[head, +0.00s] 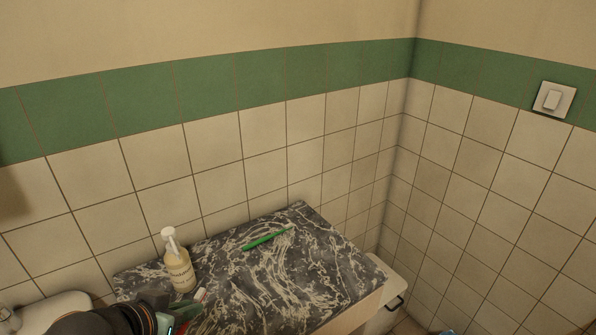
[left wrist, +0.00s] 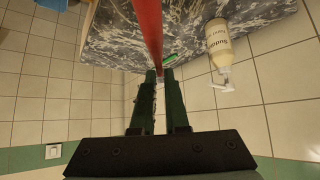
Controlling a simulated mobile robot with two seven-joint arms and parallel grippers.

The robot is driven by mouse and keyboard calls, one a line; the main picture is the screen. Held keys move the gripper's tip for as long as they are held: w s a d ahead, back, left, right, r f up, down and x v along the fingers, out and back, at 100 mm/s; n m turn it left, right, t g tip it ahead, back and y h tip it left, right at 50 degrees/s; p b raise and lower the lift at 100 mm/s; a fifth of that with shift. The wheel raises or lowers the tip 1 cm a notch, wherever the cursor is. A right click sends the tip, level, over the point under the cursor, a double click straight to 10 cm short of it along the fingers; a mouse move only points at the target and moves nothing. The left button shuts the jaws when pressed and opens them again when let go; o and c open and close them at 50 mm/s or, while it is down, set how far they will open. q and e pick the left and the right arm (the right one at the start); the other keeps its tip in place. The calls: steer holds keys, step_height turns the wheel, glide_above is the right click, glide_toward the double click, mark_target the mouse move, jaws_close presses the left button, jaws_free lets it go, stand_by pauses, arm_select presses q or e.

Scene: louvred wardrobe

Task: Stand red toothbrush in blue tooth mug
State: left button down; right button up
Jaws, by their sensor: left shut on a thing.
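The red toothbrush (left wrist: 148,28) is gripped between the fingers of my left gripper (left wrist: 159,74), and its red length runs up out of the left wrist view. In the head view my left gripper (head: 184,317) is at the bottom left, over the near left part of the counter, with a red and white end of the toothbrush (head: 199,296) showing beside it. I cannot make out the blue tooth mug for certain. My right gripper is not in view.
A marbled counter (head: 300,275) stands against the tiled wall. A pump bottle (head: 178,262) stands at its left, close to my left gripper. A green toothbrush (head: 266,238) lies near the back edge. The counter's middle and right are clear. A white basin (head: 50,312) is at left.

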arm_select(q)
steer(key=s+d+f+m+g+h+p, duration=0.1)
steer(key=s+d+f+m+h, duration=0.25)
steer(key=s+d, duration=0.35)
steer(key=shift+y, duration=0.35)
steer(key=w+a+f, duration=0.1)
steer(key=w+f, duration=0.2)
steer(key=w, duration=0.1)
steer(key=w+f+b, duration=0.1)
steer(key=w+f, duration=0.2)
steer(key=w, duration=0.1)
steer(key=w+a+f+b, duration=0.1)
steer(key=w+f, duration=0.2)
steer(key=w, duration=0.2)
steer(key=shift+a+f, duration=0.3)
steer(key=shift+a, duration=0.05)
steer(key=shift+w+a+f, duration=0.1)
steer(key=shift+w+f, duration=0.25)
steer(key=shift+f, duration=0.15)
steer(key=shift+w+f, duration=0.1)
steer(key=shift+f, duration=1.55)
